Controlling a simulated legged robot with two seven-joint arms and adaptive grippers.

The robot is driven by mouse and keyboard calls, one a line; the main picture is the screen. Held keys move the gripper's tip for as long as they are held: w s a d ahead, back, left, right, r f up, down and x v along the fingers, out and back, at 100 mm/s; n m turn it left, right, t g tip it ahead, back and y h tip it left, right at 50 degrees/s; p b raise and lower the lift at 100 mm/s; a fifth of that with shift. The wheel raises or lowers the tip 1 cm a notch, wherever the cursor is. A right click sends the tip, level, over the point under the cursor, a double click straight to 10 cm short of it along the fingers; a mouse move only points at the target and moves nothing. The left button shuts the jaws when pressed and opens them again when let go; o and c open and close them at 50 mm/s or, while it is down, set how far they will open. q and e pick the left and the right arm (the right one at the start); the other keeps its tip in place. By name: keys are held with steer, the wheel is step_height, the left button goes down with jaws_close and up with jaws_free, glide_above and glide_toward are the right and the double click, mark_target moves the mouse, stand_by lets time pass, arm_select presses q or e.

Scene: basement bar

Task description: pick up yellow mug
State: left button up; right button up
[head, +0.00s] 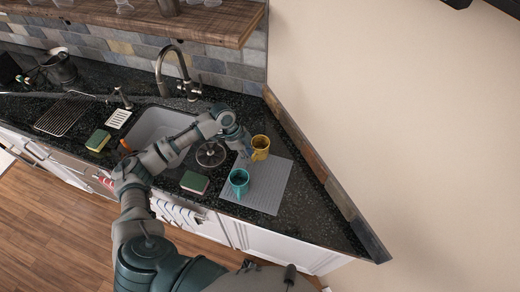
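The yellow mug (261,146) stands upright at the back of a grey mat on the dark counter, right of the sink. My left gripper (246,150) is directly left of the mug, with its fingers pointing down close to the mug's left side. The fingers are small and partly hidden by the gripper's own body, so I cannot tell whether they touch the mug or how far open they are. A teal mug (239,183) stands on the mat nearer to me. My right gripper is not in view.
The grey mat (264,190) has free room at its right and front. A sink (150,126) with a tall faucet (160,70) lies left. A green sponge (195,182) is at the front edge. A wooden shelf (200,22) hangs above, and a wall bounds the right.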

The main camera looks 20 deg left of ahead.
arm_select(q)
steer(key=x, duration=0.3)
steer(key=shift+w+f, duration=0.1)
steer(key=shift+f, duration=0.05)
jaws_close()
step_height(320, 180, up, 10)
steer(key=shift+r, duration=0.1)
steer(key=d+n+t+y, duration=0.1)
steer(key=n, duration=0.4)
steer(key=s+d+f+n+t+y, duration=0.1)
steer(key=n+y, duration=0.1)
steer(key=n, duration=0.4)
steer(key=d+f+n+t+y, duration=0.1)
steer(key=d+n+t, duration=0.1)
steer(key=n, duration=0.4)
steer(key=shift+s+y, duration=0.3)
steer(key=shift+s, duration=0.05)
steer(key=shift+a, duration=0.1)
